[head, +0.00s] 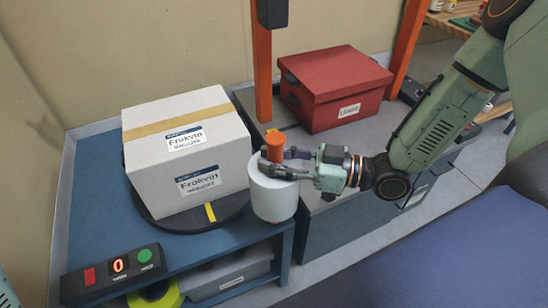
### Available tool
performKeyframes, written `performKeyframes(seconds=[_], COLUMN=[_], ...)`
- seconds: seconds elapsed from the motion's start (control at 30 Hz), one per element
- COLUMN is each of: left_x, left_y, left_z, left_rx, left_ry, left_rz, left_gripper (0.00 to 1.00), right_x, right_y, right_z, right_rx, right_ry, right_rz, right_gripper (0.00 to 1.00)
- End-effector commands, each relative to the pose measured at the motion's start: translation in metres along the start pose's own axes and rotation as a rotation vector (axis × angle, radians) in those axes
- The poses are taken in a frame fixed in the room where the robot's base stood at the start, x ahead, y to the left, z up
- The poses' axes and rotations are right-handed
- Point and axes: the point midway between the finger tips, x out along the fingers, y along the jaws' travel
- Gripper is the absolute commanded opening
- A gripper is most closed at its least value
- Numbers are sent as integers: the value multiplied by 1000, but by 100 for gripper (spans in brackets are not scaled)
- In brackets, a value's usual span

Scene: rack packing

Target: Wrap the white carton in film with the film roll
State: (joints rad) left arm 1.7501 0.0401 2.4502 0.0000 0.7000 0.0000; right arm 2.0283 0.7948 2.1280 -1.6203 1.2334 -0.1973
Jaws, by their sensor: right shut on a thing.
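The white carton (150,135) stands on a dark round turntable (224,219) on the blue bench. It has a tan tape strip on top and blue-and-white labels. My right gripper (275,163) comes in from the right and is shut on the orange handle of the film roll (273,196). The pale roll is upright beside the carton's right side, near the bench edge. I cannot tell whether the roll touches the carton. No film shows clearly on the carton. My left gripper is not in view.
A red lidded box (333,90) stands behind, between orange posts (262,62). A yellow tape roll (155,294) and a grey bin (230,274) are below the bench top.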

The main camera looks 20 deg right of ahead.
Motion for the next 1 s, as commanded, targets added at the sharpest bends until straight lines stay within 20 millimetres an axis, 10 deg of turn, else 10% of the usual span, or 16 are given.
performKeyframes(seconds=[0.63, 1.0], left_x=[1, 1], left_y=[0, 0], left_z=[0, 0], left_rx=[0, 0], left_ry=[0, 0], left_rz=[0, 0], left_gripper=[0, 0], right_x=[0, 0], right_y=[0, 0], right_z=[0, 0], right_rx=[-1, -1], right_ry=[3, 3], right_rz=[0, 0], right_gripper=[0, 0])
